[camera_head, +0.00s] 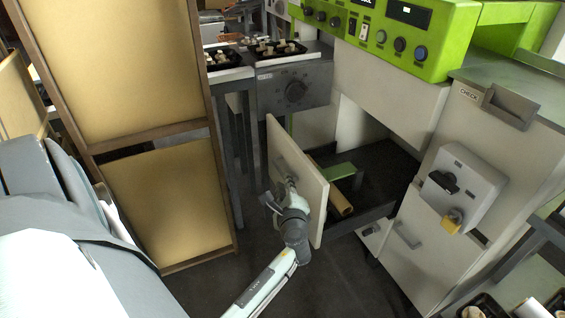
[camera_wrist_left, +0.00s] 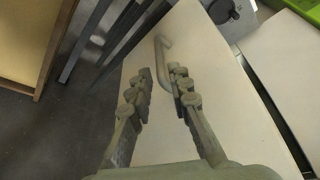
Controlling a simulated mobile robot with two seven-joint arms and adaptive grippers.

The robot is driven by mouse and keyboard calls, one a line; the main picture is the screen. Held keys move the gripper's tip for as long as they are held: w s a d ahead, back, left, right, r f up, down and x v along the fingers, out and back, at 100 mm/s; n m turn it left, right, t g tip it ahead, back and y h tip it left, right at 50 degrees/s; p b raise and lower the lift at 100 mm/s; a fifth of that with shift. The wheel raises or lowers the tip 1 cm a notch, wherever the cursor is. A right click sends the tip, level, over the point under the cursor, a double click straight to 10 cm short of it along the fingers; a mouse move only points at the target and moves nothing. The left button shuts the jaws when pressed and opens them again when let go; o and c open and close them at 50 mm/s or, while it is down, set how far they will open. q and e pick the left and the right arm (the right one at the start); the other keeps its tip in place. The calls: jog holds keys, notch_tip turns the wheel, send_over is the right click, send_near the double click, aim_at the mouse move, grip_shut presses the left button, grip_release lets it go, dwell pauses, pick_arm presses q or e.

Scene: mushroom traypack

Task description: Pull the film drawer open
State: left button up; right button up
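The film drawer's pale front panel (camera_head: 302,178) stands well out from the machine in the head view, with the dark drawer (camera_head: 385,170) open behind it. A tan film roll (camera_head: 342,204) and a green piece (camera_head: 336,171) show inside. My left gripper (camera_head: 291,184) is at the outer face of the panel. In the left wrist view its two fingers (camera_wrist_left: 161,76) are apart. The curved handle (camera_wrist_left: 162,52) on the panel (camera_wrist_left: 215,75) lies by the fingertips, nearer the right finger; contact cannot be told. My right gripper is not in view.
A tan framed partition (camera_head: 170,200) stands to the left. A cabinet with a switch box (camera_head: 462,188) is on the right. Dark floor (camera_head: 335,285) is clear in front.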

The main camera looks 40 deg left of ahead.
pick_arm(q)
jog(key=v, duration=0.5)
jog(key=shift+s+d, duration=0.15)
jog(key=shift+s, duration=0.05)
